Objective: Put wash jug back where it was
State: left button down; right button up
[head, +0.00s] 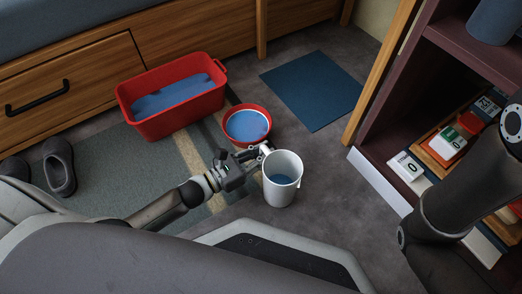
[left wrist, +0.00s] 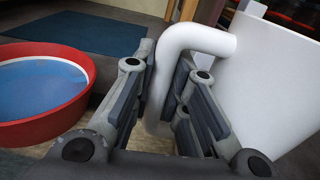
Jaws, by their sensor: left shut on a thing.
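The wash jug (head: 283,187) is a white, upright jug with blue in its bottom, near the middle of the head view. Its white handle (left wrist: 197,38) and body (left wrist: 268,85) fill the right of the left wrist view. My left gripper (head: 262,153) reaches in from the left and is shut on the handle; in the left wrist view its fingers (left wrist: 165,85) stand on both sides of it. I cannot tell whether the jug touches the floor. My right arm shows at the right edge of the head view, but its gripper is out of view.
A round red basin (head: 264,139) with blue inside is just beyond the left gripper. A red rectangular tub (head: 150,123) stands behind it on the striped rug. A blue mat (head: 313,89) lies on bare floor.

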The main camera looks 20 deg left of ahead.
pick_arm(q)
jog(key=shift+f, duration=0.15)
jog(key=shift+f, duration=0.1)
jog(key=c, duration=1.4)
grip_release()
jog(key=shift+c, duration=0.2)
